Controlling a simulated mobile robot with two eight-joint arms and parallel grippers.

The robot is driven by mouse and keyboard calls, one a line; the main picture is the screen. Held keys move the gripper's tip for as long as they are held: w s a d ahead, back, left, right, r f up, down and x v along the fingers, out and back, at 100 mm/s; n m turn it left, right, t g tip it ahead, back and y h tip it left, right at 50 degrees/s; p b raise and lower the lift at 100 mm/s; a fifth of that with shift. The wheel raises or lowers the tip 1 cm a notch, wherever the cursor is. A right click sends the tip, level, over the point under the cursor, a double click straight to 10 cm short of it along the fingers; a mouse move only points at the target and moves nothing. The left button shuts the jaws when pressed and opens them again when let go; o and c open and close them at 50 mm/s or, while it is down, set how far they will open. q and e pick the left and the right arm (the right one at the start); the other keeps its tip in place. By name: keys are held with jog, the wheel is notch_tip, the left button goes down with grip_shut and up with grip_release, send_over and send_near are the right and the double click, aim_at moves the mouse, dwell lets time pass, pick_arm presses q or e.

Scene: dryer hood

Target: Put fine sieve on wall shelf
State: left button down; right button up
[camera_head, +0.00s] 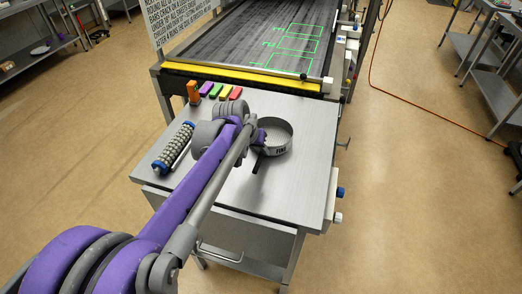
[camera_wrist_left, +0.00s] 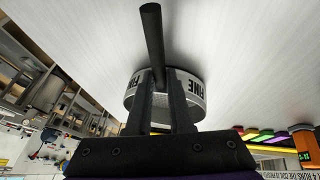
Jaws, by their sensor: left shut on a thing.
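The fine sieve (camera_head: 279,146) is a round grey metal pan with a "FINE" label and a dark handle. In the head view it is at the right of my left gripper (camera_head: 261,137), over the steel table (camera_head: 305,185). In the left wrist view, the fingers of my left gripper (camera_wrist_left: 160,100) are shut on the sieve at its handle, and the labelled rim (camera_wrist_left: 193,92) shows behind them. I cannot tell whether the sieve touches the tabletop. I cannot identify the wall shelf for certain. My right gripper is not in view.
A ridged roller with blue ends (camera_head: 174,148) lies on the table's left side. Several coloured blocks (camera_head: 220,91) and an orange device (camera_head: 193,92) stand along its back edge, before the dryer belt (camera_head: 250,40). The table's right side is clear. Steel racks (camera_head: 35,60) stand far left.

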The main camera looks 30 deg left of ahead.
pick_arm(q)
jog(key=c, duration=0.8)
grip_release()
